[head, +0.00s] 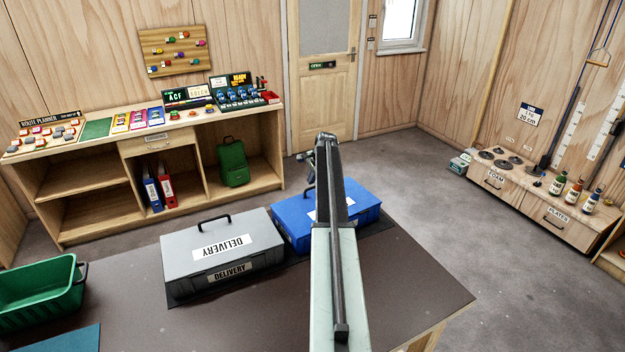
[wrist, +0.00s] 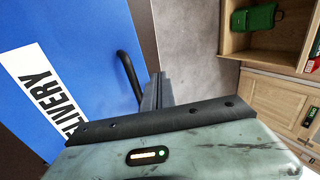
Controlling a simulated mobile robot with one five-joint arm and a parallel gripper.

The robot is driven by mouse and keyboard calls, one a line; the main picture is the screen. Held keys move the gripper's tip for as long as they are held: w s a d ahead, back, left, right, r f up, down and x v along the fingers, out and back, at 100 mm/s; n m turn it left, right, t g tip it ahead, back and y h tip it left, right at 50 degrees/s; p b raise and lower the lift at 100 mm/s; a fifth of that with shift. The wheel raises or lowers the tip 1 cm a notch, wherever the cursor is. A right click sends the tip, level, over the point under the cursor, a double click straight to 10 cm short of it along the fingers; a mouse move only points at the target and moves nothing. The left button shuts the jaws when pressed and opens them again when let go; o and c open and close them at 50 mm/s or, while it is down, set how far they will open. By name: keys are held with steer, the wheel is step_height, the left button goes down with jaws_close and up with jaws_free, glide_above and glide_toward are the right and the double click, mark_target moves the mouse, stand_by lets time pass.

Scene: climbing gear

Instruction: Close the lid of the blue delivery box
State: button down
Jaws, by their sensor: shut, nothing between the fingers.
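The blue delivery box (head: 295,218) stands on the dark table top, to the right of the grey delivery box (head: 222,250). Its lid appears to lie flat on top, though my arm hides part of it and I cannot tell whether it is fully seated. In the wrist view the blue lid (wrist: 70,35) fills the left side, with a white DELIVERY label and a black handle (wrist: 129,76). My gripper (wrist: 158,88) is shut and empty, close to the handle near the lid's edge. In the head view my gripper (head: 311,170) is partly hidden behind my arm, at the box's far side.
The grey box is closed, with its handle upright. A green crate (head: 40,292) stands at the table's left. Behind is a wooden counter (head: 100,158) with shelves, binders and a green bag (head: 233,162). Grey floor (head: 440,220) lies open to the right.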

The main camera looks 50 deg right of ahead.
steer(key=shift+s+d+r, duration=0.1)
steer(key=shift+s, duration=0.05)
steer(key=p+v, duration=0.7)
steer(key=shift+r, duration=0.25)
